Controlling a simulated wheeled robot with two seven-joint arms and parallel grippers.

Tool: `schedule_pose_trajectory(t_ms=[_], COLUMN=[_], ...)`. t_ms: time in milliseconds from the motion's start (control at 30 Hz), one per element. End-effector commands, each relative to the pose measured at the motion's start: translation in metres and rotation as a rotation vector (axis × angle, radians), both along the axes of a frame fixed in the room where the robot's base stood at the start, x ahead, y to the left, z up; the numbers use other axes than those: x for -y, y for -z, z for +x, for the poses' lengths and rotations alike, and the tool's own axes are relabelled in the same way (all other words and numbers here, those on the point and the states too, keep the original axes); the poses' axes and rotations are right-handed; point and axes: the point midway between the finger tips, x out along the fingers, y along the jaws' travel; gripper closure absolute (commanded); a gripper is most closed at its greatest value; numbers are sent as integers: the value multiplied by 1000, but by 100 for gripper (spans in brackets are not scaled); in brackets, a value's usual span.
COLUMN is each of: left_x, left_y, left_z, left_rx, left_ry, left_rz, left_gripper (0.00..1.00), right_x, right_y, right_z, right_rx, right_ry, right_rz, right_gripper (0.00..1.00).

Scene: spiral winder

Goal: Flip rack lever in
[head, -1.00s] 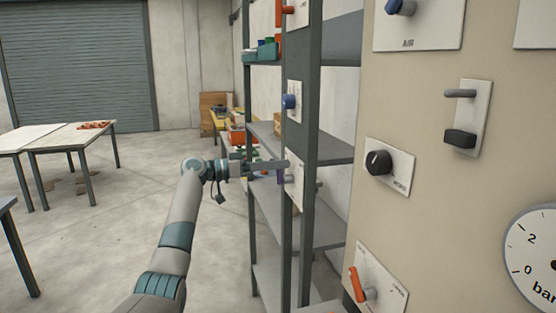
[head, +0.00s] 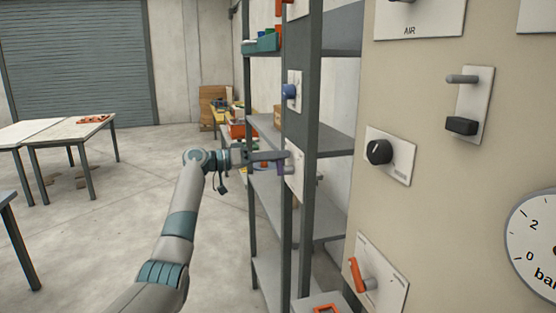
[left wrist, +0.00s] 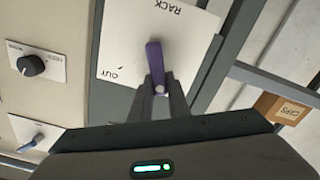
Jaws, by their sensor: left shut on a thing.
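The rack lever (left wrist: 155,62) is a short purple handle on a white plate (left wrist: 125,30) lettered RACK and OUT, which appears upside down in the left wrist view. The lever also shows in the head view (head: 281,168), small and partly hidden, on the plate (head: 296,176) fixed to the grey shelf post. My left gripper (left wrist: 163,92) is shut on the lever near its pivot end, with a finger on each side. In the head view my left gripper (head: 278,156) reaches the plate from the left. My right gripper is not in view.
A blue knob (head: 289,91) sits above the plate on the same post. Open grey shelves (head: 325,145) stand behind it. To the right is a beige panel (head: 430,210) with a black knob (head: 379,152), an orange lever (head: 356,275) and a gauge (head: 540,245).

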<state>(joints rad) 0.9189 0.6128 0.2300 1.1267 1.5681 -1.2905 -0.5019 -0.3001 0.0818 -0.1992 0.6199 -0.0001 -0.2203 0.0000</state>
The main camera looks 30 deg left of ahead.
Motion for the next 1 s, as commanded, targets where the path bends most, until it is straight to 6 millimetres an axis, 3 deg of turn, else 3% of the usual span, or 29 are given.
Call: schedule_pose_trajectory(t_ms=[33, 233, 700, 733, 800, 1000], left_x=[-2, -8, -11, -11, -11, -11], left_y=[5, 9, 10, 10, 10, 10], left_z=[1, 6, 9, 9, 9, 9], left_rx=[-25, -154, -230, -230, -229, -228], left_ry=[0, -1, -1, -1, -1, -1], left_rz=[-31, -184, -270, -270, -269, -268], left_gripper=[100, 100, 100, 82, 66, 66], right_x=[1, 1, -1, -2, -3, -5], right_y=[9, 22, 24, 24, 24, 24], right_z=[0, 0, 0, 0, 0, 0], right_rx=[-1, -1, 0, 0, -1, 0], right_ry=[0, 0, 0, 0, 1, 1], right_rz=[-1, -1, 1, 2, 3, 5], right_gripper=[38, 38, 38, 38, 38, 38])
